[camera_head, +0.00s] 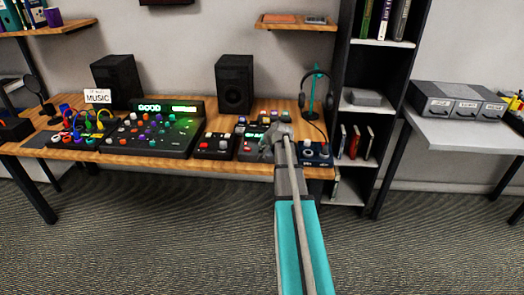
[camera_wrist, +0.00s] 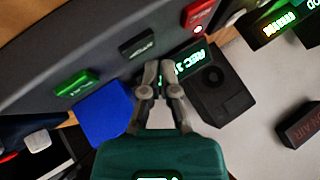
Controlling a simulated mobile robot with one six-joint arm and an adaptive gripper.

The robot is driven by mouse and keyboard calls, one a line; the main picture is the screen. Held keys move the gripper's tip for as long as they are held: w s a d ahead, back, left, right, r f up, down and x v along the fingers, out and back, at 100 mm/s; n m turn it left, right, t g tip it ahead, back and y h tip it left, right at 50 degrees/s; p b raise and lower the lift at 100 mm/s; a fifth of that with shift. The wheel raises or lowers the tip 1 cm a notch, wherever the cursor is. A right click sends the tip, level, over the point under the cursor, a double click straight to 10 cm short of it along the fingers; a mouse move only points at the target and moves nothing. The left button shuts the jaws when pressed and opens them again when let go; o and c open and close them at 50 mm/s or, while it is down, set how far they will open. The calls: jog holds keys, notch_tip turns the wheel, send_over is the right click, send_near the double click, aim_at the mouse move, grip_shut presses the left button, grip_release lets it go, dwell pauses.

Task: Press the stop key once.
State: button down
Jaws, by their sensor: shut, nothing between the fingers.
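A dark recorder panel (camera_wrist: 60,48) fills the upper left of the wrist view. It carries a green key (camera_wrist: 77,84), a black key (camera_wrist: 138,43) and a red key (camera_wrist: 198,15) in a row. The black middle key appears to be the stop key, though its small label is hard to read. My gripper (camera_wrist: 160,68) is shut and empty. Its fingertips show just below the black key, beside a green-lit display (camera_wrist: 188,66); I cannot tell whether they touch anything. In the head view my gripper (camera_head: 272,143) is over the right part of the desk and hides part of the device there.
The wooden desk (camera_head: 150,158) also holds a mixer (camera_head: 150,138), a small device with red and white buttons (camera_head: 214,146), two speakers and a headphone stand (camera_head: 311,98). A blue block (camera_wrist: 104,112) and a black box (camera_wrist: 222,92) lie close to my fingers.

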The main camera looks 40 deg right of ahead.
aim_at(262, 150)
jog(key=shift+f, duration=0.15)
jog(key=shift+f+b, duration=0.3)
jog(key=shift+b, duration=0.15)
jog(key=shift+f+b, duration=0.35)
dwell(0.8)
jog(key=shift+r, duration=0.15)
jog(key=shift+r+p, duration=0.7)
jog(key=shift+p, duration=0.15)
notch_tip(262, 150, up, 5)
jog(key=p, duration=0.5)
dwell(0.4)
dwell(0.9)
